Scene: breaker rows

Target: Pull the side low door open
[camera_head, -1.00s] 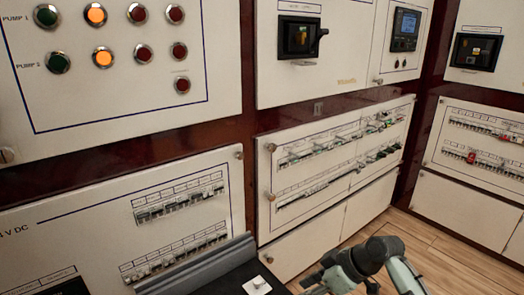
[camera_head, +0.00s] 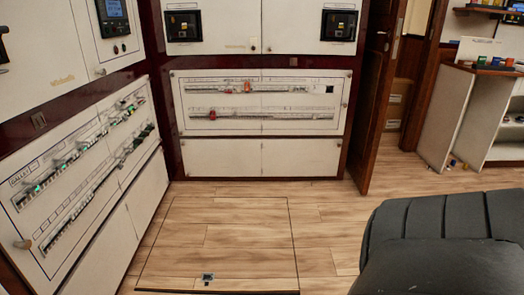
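Low white doors sit beneath the breaker rows. On the back wall, a left low door (camera_head: 220,157) and a right low door (camera_head: 300,157) are side by side and look shut. On the left wall, low white doors (camera_head: 148,192) run below a breaker panel (camera_head: 85,165) and also look shut. I cannot tell which of these is the side low door. No handle shows clearly on them. Neither of my grippers is in view.
The wood floor (camera_head: 240,225) in front of the back wall is clear, with a hatch outline and small latch (camera_head: 207,278). A black padded seat (camera_head: 440,235) fills the lower right. A brown doorway (camera_head: 375,95) and white shelving (camera_head: 480,115) stand at right.

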